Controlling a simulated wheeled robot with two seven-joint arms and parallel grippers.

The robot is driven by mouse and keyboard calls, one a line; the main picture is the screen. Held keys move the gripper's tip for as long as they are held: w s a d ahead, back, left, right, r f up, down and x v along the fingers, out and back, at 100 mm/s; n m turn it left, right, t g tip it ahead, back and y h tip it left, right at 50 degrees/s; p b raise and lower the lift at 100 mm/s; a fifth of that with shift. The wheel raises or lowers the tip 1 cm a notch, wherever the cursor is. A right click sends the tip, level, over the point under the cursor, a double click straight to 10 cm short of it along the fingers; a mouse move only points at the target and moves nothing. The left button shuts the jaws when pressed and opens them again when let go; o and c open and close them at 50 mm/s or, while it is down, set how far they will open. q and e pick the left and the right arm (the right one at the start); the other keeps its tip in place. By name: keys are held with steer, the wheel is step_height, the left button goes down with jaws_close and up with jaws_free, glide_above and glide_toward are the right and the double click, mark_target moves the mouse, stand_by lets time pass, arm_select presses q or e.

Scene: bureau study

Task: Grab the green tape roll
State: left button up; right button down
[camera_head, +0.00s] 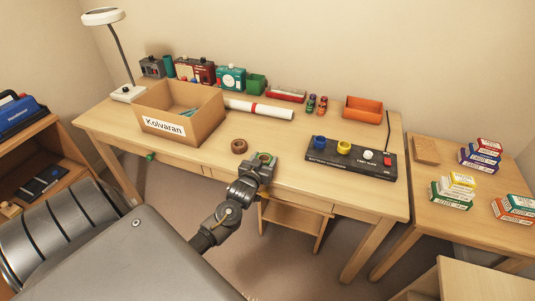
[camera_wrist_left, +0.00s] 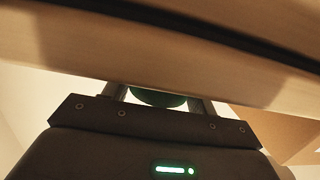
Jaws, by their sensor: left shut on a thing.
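The green tape roll (camera_head: 264,157) is at the front edge of the desk, between the fingers of my left gripper (camera_head: 262,162). That gripper is shut on it. In the left wrist view the green tape roll (camera_wrist_left: 159,98) shows as a dark green curve between the two fingers, partly hidden by the gripper body and the wood above. I cannot tell whether the roll still touches the desk top. My right gripper is not in view.
A brown tape roll (camera_head: 239,146) lies just left of my gripper on the desk (camera_head: 290,150). A cardboard box (camera_head: 205,122) labelled Kolvaran stands further left. A black panel (camera_head: 350,157) with coloured knobs is to the right. A rolled white paper (camera_head: 262,110) lies behind.

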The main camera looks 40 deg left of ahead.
arm_select(q)
steer(key=f+v, duration=0.2)
steer(key=v, duration=1.1)
steer(key=shift+s+b, duration=0.3)
steer(key=shift+b, duration=0.1)
